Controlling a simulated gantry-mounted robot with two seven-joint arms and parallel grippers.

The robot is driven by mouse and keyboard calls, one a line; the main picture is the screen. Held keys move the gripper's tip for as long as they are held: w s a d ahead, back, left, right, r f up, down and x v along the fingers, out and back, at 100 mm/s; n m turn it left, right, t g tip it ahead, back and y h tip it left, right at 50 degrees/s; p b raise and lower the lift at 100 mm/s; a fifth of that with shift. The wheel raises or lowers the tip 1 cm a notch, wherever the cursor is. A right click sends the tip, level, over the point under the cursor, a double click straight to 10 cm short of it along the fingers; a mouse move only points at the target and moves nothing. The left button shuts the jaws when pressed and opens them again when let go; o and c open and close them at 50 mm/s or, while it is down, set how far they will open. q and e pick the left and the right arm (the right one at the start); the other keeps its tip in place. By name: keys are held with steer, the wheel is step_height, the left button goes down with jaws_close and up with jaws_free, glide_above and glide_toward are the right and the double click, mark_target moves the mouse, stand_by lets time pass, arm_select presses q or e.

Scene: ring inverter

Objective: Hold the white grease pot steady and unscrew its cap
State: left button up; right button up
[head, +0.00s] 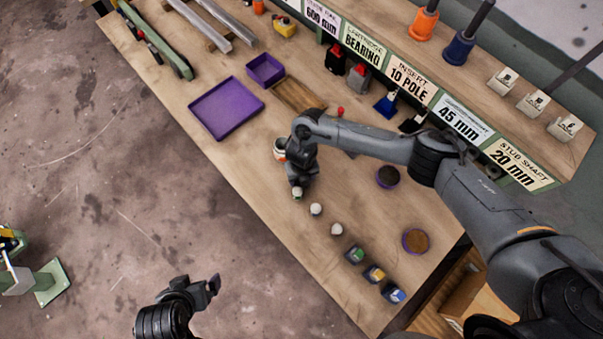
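My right gripper (297,187) points down over the middle of the workbench (250,160). A small whitish round item (297,193) shows right at its fingertips; I cannot tell whether the fingers grip it. A white pot with an orange-red band (280,149) stands just left of my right wrist and is partly hidden by it. Which of these is the grease pot, and its cap, is too small to tell. Two more small white round items (316,209) (337,229) stand in a row on the bench. My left gripper (210,286) is beyond the bench's front edge, over the floor, apart from everything.
Several small dark blocks with coloured tops (375,274) continue the row. Two round dishes (388,177) (415,241) stand to the right. A purple tray (227,108), a smaller purple bin (265,70) and a wooden tray (298,95) lie behind. Labelled shelving lines the back.

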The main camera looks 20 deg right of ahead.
steer(key=shift+f, duration=0.15)
steer(key=shift+f, duration=0.15)
steer(key=o, duration=1.2)
steer(key=shift+c, duration=0.2)
steer(key=shift+r, duration=0.2)
